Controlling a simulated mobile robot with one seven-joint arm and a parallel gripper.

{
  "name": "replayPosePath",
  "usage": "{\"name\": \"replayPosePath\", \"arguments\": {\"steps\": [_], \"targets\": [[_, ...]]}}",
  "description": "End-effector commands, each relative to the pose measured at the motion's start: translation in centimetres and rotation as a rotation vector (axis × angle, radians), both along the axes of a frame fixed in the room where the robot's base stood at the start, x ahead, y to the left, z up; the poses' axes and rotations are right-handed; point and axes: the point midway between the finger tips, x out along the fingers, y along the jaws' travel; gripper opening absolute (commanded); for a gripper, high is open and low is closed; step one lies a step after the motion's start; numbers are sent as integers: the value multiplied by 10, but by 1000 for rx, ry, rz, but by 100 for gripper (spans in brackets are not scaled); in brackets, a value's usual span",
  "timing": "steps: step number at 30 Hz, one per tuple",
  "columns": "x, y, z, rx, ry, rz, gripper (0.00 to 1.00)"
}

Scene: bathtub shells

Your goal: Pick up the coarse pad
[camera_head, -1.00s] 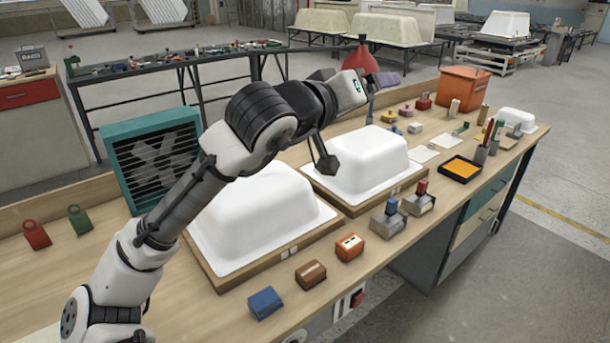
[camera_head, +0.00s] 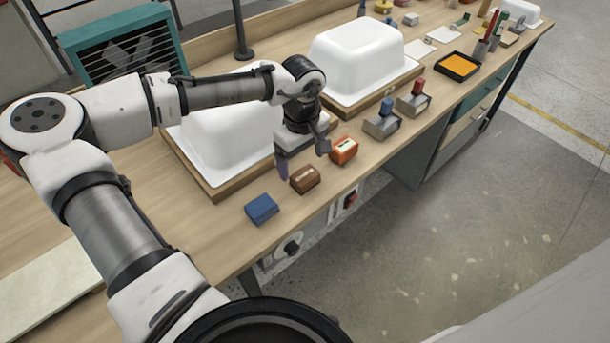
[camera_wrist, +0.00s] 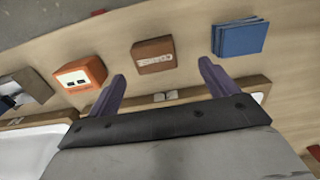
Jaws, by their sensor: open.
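Three small pads lie in a row along the bench's front edge: a blue one (camera_head: 262,209), a brown one (camera_head: 305,180) and an orange-red one (camera_head: 344,151). The labels are too small to read, so I cannot tell which is the coarse pad. My gripper (camera_head: 303,158) is open and empty, above the row close to the brown pad. In the wrist view, the brown pad (camera_wrist: 153,55) lies just ahead of the gap between my fingertips (camera_wrist: 163,72). The blue pad (camera_wrist: 240,38) is to the right and the orange-red pad (camera_wrist: 80,82) to the left.
White tub shells stand on wooden boards behind the row, one (camera_head: 215,135) partly hidden by my arm, another (camera_head: 355,60) farther right. Two grey blocks with blue and red knobs (camera_head: 382,122) (camera_head: 414,98) stand to the right. The bench edge drops to open floor (camera_head: 400,250).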

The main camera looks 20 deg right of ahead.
Motion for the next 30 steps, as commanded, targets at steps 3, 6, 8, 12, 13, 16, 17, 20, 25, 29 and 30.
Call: {"name": "replayPosePath", "arguments": {"steps": [3, 6, 8, 12, 13, 16, 17, 20, 25, 29, 30], "targets": [[0, 0, -11, -1, 0, -2, 85], [0, -1, -15, -1, -1, -3, 85], [0, -2, -19, -1, -1, -4, 85], [1, -7, -34, 0, -1, -4, 85], [1, -7, -38, 1, -1, -4, 85], [1, -8, -53, -1, 0, -3, 85], [1, -8, -56, 0, 0, -3, 85], [1, -8, -64, -1, -1, -2, 85], [2, -8, -66, -2, -2, -2, 85], [2, -8, -66, -2, -2, -2, 79], [2, -8, -66, -2, -2, -2, 74]]}}
